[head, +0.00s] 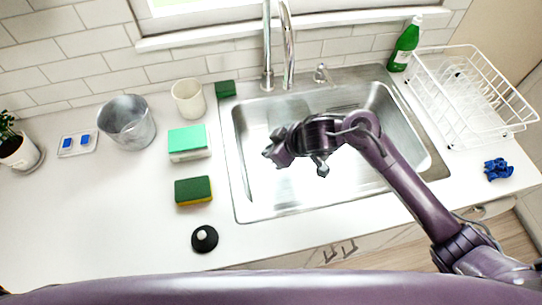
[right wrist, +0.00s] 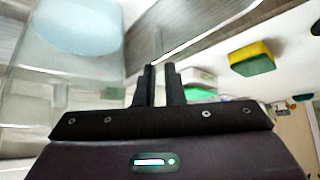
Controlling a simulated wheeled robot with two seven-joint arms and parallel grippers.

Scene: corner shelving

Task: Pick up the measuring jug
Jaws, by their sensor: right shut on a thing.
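My right gripper (head: 272,152) is over the left part of the sink in the head view. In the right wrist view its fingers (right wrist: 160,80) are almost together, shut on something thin. A large clear-walled vessel (right wrist: 45,75), which I take to be the measuring jug, fills the left of that view, right beside the fingers. A pale blue oval shows through it. The exact spot where the fingers meet it is hard to see. I cannot make out the jug in the head view. My left gripper is not in view.
The sink (head: 240,192) lies under my right arm, with a tall faucet (head: 267,60) behind. On the counter left of it are a sponge (head: 194,190), a green-topped box (head: 189,143), a cream cup (head: 188,98), a metal bucket (head: 127,122) and a black stopper (head: 204,239). A dish rack (head: 470,125) stands right.

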